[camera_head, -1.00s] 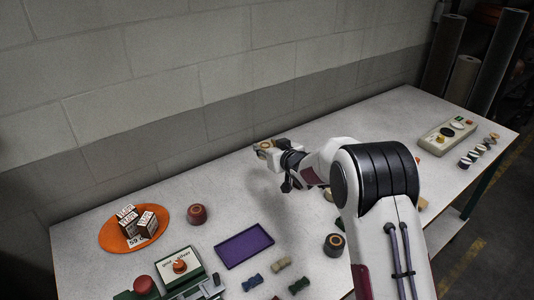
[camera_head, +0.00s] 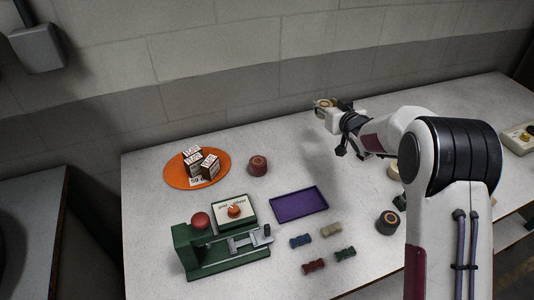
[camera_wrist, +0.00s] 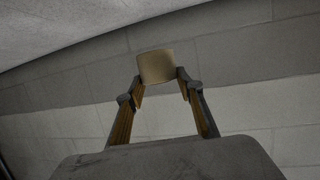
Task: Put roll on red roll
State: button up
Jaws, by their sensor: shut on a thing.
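My gripper (camera_head: 328,110) is shut on a tan roll (camera_wrist: 156,67) and holds it raised near the back wall. In the head view the roll (camera_head: 324,103) shows at the fingertips, partly hidden by the gripper. The red roll (camera_head: 257,166) stands upright on the table, between the orange plate and the purple tray. My gripper is apart from it, above and to its right in the picture. Nothing is on top of the red roll.
An orange plate (camera_head: 176,180) holds several white boxes. A purple tray (camera_head: 299,205) lies empty mid-table. A green press (camera_head: 228,262) stands at the front left. Several small coloured pieces (camera_head: 331,229) and a dark roll (camera_head: 387,222) lie in front of my arm.

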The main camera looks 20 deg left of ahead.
jog(key=s+a+r+n+g+y, duration=0.2)
jog(key=s+a+r, duration=0.2)
jog(key=s+a, duration=0.55)
jog(key=n+g+y, duration=0.1)
jog(key=n+g, duration=0.1)
send_over(260, 164)
jog(key=f, duration=0.1)
jog(key=shift+d, duration=0.1)
jog(key=shift+f, duration=0.1)
jog(key=shift+f, duration=3.1)
jog(key=shift+f, duration=1.85)
jog(key=shift+f, duration=0.1)
